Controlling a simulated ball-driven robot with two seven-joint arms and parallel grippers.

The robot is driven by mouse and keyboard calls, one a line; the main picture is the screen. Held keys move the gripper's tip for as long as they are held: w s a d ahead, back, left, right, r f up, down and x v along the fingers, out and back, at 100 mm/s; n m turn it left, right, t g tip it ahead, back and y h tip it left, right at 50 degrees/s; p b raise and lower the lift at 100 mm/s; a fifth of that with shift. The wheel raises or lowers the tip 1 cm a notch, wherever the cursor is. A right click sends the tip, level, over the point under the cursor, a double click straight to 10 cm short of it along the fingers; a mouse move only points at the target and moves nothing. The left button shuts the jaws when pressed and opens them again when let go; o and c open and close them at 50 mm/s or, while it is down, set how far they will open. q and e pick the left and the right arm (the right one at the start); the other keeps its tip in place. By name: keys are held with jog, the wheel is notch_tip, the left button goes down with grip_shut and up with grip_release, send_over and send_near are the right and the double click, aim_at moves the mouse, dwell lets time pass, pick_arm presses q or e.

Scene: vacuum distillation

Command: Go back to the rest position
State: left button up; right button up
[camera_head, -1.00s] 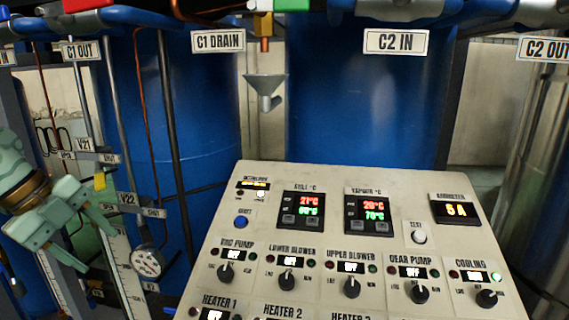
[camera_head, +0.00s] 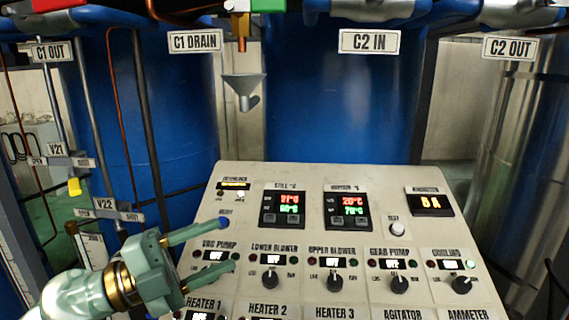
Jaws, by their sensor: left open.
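My left gripper (camera_head: 212,252) shows at the lower left, pale green with a brass ring at the wrist. Its two fingers are spread apart and point right, with nothing between them. In the picture it overlaps the left edge of the control panel (camera_head: 408,200), near the blue button (camera_head: 223,223) and the vac pump switch (camera_head: 214,256). Whether it touches the panel cannot be told. My right gripper is not in view.
Blue drums (camera_head: 330,90) stand behind the panel, with a funnel (camera_head: 244,88) hanging under the C1 drain. Pipes and the V21 and V22 valve labels (camera_head: 105,204) crowd the left. A metal cylinder (camera_head: 510,150) stands at right.

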pick_arm(q)
jog(key=w+a+f+n+t+y, duration=0.1)
jog(key=a+f+n+t+y, duration=0.2)
jog(key=a+n+t+y, duration=0.45)
jog(key=w+a+f+n+t+y, duration=0.1)
jog(key=a+f+n+t+y, duration=0.1)
jog(key=f+n+t+y, duration=0.45)
jog(key=s+a+f+n+g+y, duration=0.7)
jog(key=s+f+n+g+y, duration=0.15)
jog(key=f, duration=0.35)
jog(key=s+a+f+m+g, duration=0.1)
jog(key=s+a+f+g, duration=0.1)
jog(key=s+f+g, duration=0.7)
jog(key=s+d+f+h+b, duration=0.1)
jog(key=f+b, duration=0.1)
jog(key=f, duration=0.8)
jog(key=s+d+f+h+b, duration=0.1)
jog(key=s+d+f+b, duration=0.1)
jog(key=f, duration=0.8)
jog(key=s+d+f+b, duration=0.1)
jog(key=f+b, duration=0.2)
jog(key=f, duration=0.7)
jog(key=s+f+n+g+h+b, duration=0.2)
jog(key=s+f+b, duration=0.4)
jog(key=s+f, duration=1.5)
notch_tip(320, 180, down, 4)
jog(key=shift+s+d+r+n+g, duration=0.1)
jog(key=shift+s+d+n+g, duration=0.1)
jog(key=shift+n+g, duration=0.55)
